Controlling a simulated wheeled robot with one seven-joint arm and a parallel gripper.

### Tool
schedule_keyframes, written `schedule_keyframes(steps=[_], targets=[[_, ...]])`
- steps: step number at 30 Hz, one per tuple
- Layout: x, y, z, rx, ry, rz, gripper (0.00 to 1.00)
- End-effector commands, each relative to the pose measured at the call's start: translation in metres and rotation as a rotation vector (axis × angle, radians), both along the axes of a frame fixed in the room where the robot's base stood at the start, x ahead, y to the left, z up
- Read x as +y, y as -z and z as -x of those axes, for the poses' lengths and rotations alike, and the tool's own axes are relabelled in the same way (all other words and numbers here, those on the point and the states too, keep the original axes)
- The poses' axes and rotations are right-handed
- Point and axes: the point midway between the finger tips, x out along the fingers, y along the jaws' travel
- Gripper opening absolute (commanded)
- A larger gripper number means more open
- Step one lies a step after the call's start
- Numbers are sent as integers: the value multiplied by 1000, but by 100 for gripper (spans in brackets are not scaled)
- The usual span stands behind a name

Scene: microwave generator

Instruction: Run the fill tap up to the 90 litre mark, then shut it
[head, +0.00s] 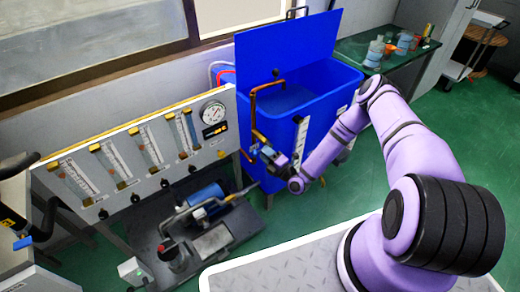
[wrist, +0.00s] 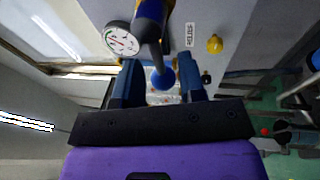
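The blue tank (head: 325,105) stands at the back centre of the head view with its lid raised. A copper fill pipe (head: 252,100) bends down along its left side. A pale level scale (head: 300,135) runs down its front; I cannot read its marks or the water level. My gripper (head: 266,150) is at the tank's lower left, by the pipe's lower end. In the wrist view the gripper (wrist: 160,62) has its fingers apart, either side of a lever with a blue ball end (wrist: 163,79). I cannot tell whether they touch it. The tap's body is mostly hidden.
A panel with several flow tubes and a round gauge (head: 213,112) stands left of the tank. A blue pump (head: 207,198) sits on the floor below it. A dark bench (head: 352,50) with containers is at back right. Green floor (head: 365,180) is open right of the tank.

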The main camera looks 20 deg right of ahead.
Motion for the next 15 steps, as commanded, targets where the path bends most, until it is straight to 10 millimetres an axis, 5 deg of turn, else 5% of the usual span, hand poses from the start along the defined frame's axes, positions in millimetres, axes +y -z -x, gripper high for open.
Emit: schedule_keyframes(steps=[9,15], targets=[[-24,11,47,3,0,-1,37],[-29,12,57,0,-1,0,37]])
